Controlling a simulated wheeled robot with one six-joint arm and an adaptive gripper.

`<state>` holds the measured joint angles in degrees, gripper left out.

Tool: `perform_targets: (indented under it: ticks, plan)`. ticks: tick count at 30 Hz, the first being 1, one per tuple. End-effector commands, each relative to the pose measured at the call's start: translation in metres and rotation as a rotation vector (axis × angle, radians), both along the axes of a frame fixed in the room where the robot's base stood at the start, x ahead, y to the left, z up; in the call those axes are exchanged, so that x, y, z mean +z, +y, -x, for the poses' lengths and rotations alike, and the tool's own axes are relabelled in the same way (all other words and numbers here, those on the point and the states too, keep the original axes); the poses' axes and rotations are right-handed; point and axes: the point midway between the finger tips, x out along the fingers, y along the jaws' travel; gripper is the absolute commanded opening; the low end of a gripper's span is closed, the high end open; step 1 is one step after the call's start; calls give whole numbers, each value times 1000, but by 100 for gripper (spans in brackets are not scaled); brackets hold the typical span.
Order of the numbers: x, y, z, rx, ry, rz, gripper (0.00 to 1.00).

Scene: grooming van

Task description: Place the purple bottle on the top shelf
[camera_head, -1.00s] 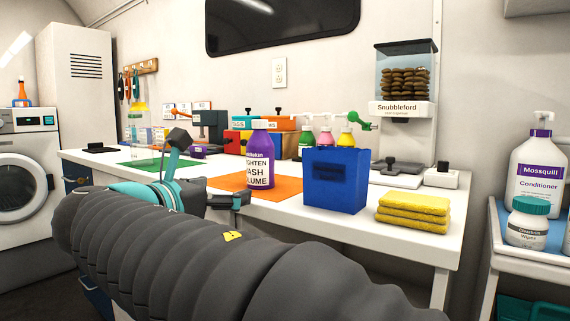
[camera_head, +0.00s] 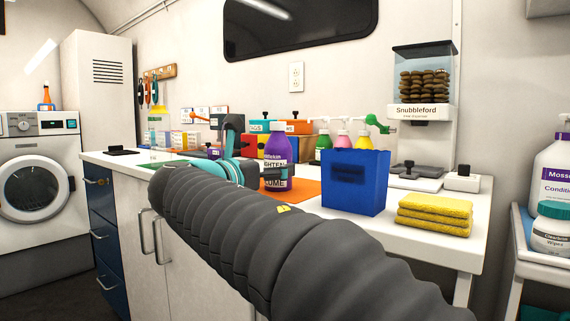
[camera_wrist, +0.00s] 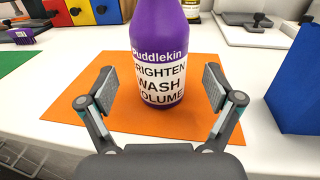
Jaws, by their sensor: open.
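The purple bottle (camera_head: 278,160) stands upright on an orange mat (camera_head: 306,188) on the white counter. In the wrist view the purple bottle (camera_wrist: 160,60) has a white label and stands between and just beyond my fingers, with its top cut off. My gripper (camera_wrist: 160,92) is open, with one pad on each side of the bottle and a gap to each. In the head view my gripper (camera_head: 262,172) is partly hidden by my arm and overlaps the bottle's left side. I cannot make out a top shelf for certain.
A blue box (camera_head: 355,182) stands right of the bottle, with folded yellow towels (camera_head: 434,215) beside it. Pump bottles (camera_head: 342,140) and colored drawers (camera_head: 275,140) stand behind. A cart (camera_head: 540,265) with a conditioner bottle (camera_head: 548,185) is at the right.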

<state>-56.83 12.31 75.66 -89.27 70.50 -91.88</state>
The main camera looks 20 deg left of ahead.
Motion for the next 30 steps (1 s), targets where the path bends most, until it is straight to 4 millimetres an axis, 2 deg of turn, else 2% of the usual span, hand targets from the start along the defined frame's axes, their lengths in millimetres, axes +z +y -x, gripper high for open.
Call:
perform_targets:
  ticks: [7,17,26,27,30]
  plan:
    - [4,-9,-33,-2,0,1,90]
    - [5,-10,-38,1,0,1,90]
    - [5,-10,-38,1,0,1,18]
    - [6,-10,-38,1,-1,0,13]
    - [6,-10,-38,1,-1,0,13]
